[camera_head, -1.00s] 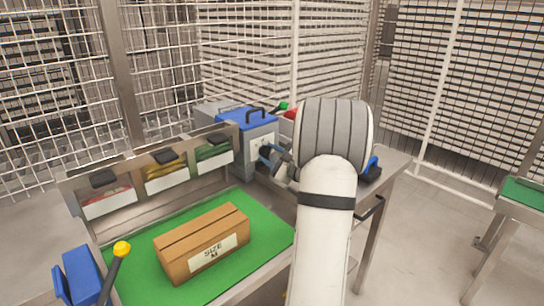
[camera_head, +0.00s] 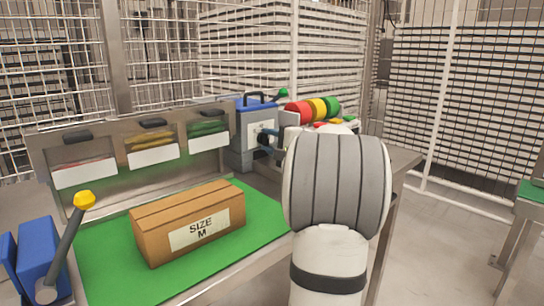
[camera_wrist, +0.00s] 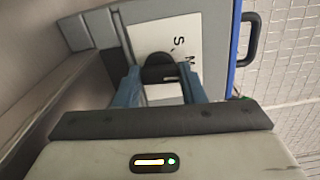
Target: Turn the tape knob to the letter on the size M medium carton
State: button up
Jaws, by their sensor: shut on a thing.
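The brown carton (camera_head: 150,243) lies on the green mat, its white label (camera_head: 200,230) reading "SIZE M". The tape machine (camera_head: 252,112) is a grey and blue box with a black handle, behind the mat. Its white plate (camera_wrist: 150,35) shows the letters S and M in the wrist view. The dark round knob (camera_wrist: 160,66) sits on that plate. My gripper (camera_wrist: 161,84) is shut on the knob, one blue finger on each side. In the head view my gripper (camera_head: 268,138) is at the machine's front, partly hidden by my arm. I cannot tell where the knob points.
A lever with a yellow tip (camera_head: 84,200) stands at the left beside a blue block (camera_head: 38,255). Bins with white labels (camera_head: 152,156) line the bench's back. Red, yellow and green rolls (camera_head: 318,108) lie behind my arm. Mesh fencing (camera_head: 60,90) encloses the area.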

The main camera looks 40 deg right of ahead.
jog(key=shift+f+n+b, duration=0.1)
jog(key=shift+n+b, duration=0.5)
jog(key=shift+b, duration=0.2)
jog(key=o, duration=1)
jog(key=s, duration=0.5)
jog(key=s+p, duration=0.1)
jog(key=s, duration=0.2)
jog(key=shift+d, duration=0.3)
